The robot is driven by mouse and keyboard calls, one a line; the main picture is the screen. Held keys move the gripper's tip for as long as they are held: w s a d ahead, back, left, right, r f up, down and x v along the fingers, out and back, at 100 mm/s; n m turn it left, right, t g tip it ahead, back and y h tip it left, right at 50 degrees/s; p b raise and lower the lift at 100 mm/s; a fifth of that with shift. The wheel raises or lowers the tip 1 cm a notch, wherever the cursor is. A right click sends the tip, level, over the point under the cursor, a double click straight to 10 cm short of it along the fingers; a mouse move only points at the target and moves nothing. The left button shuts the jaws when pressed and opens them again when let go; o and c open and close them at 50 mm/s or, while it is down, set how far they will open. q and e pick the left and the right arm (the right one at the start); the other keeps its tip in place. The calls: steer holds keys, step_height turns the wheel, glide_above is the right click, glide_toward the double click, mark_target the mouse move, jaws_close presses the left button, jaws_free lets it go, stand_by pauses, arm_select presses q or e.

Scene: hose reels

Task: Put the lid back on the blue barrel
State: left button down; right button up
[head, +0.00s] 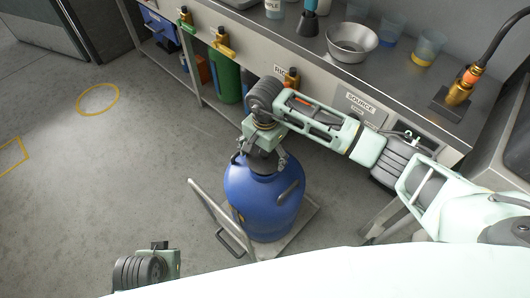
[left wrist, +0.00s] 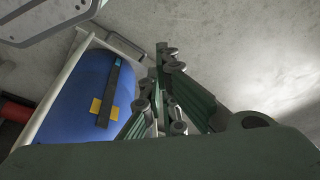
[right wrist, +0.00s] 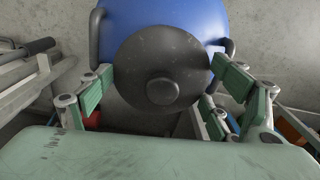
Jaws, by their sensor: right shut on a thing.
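The blue barrel (head: 262,205) stands upright on a low wheeled trolley; it also shows in the left wrist view (left wrist: 82,95) and the right wrist view (right wrist: 190,15). The lid (right wrist: 165,50) is a dark round disc with a central knob. My right gripper (head: 262,158) is right over the barrel's top, its two fingers on opposite sides of the lid, shut on it. The lid covers the barrel's opening from view, so I cannot tell whether it is seated or just above. My left gripper (left wrist: 163,62) is beside the barrel, its fingers together and empty.
The trolley (head: 210,212) has an upright handle frame on the barrel's left. Behind stands a steel bench with a metal bowl (head: 352,40), plastic beakers and a hose fitting (head: 460,88). A green cylinder (head: 224,76) stands under it.

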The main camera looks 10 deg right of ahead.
steer(key=shift+f+b, duration=0.8)
steer(key=shift+f, duration=0.15)
arm_select(q)
step_height(320, 180, up, 7)
steer(key=shift+s, duration=0.4)
arm_select(e)
steer(key=shift+f, duration=0.15)
arm_select(q)
steer(key=shift+a, duration=0.1)
steer(key=shift+r, duration=0.15)
steer(key=shift+s+r, duration=0.2)
steer(key=shift+r, duration=0.05)
steer(key=shift+f, duration=0.1)
steer(key=shift+b, duration=0.3)
